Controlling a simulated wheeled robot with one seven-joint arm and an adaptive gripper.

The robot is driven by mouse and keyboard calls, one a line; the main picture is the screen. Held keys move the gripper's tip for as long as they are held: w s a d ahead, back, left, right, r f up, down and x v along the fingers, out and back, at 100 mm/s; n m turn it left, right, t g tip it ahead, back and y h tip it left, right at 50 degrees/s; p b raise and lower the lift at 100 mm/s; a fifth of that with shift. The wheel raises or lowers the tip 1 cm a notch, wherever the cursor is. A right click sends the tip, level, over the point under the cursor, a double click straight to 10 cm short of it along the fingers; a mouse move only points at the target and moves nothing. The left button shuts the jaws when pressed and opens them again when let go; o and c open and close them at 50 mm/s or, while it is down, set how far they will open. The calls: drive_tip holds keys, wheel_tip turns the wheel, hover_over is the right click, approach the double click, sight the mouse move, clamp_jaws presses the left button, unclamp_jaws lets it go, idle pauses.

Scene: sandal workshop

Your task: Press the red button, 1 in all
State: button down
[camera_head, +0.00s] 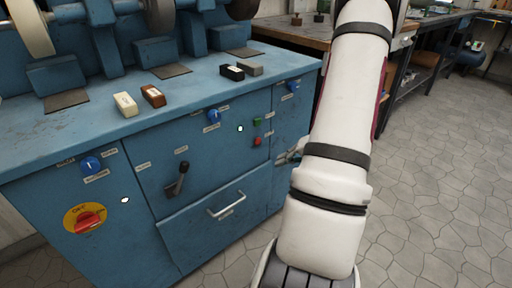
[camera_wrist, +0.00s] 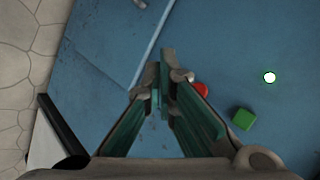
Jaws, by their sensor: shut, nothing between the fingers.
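The red button (camera_head: 258,141) is on the front of the blue cabinet, just below the green button (camera_head: 258,122). In the wrist view the red button (camera_wrist: 202,90) is partly hidden behind the right finger of my gripper (camera_wrist: 162,75). My gripper is shut and empty, with its fingertips to the left of the red button in that view. The gap between fingertips and panel cannot be judged. In the head view my gripper (camera_head: 291,154) is mostly hidden behind my white arm, at the right of the button.
The blue cabinet (camera_head: 105,219) carries blue knobs, a black lever (camera_head: 177,180), a drawer handle (camera_head: 226,204) and a red rotary switch (camera_head: 87,218) on yellow. Small blocks and grinding wheels are on top. A workbench (camera_head: 292,33) stands behind. Stone floor is clear at right.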

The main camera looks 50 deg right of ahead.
sight(257, 141)
drive_tip(key=shift+w, duration=0.1)
drive_tip(key=w+d+p, duration=0.1)
drive_tip(key=w+d, duration=0.1)
drive_tip(key=w, duration=0.6)
drive_tip(key=shift+w, duration=0.25)
idle(1.5)
drive_tip(key=shift+w+d+b, duration=0.15)
drive_tip(key=shift+w+b, duration=0.25)
drive_tip(key=shift+b, duration=0.05)
drive_tip(key=shift+w+d+b, duration=0.1)
drive_tip(key=shift+w+b, duration=0.2)
drive_tip(key=shift+w, duration=0.1)
idle(0.7)
drive_tip(key=shift+s, duration=0.1)
drive_tip(key=shift+s+a+b, duration=0.2)
drive_tip(key=shift+s+b, duration=0.4)
drive_tip(key=shift+s, duration=0.15)
drive_tip(key=shift+s, duration=0.1)
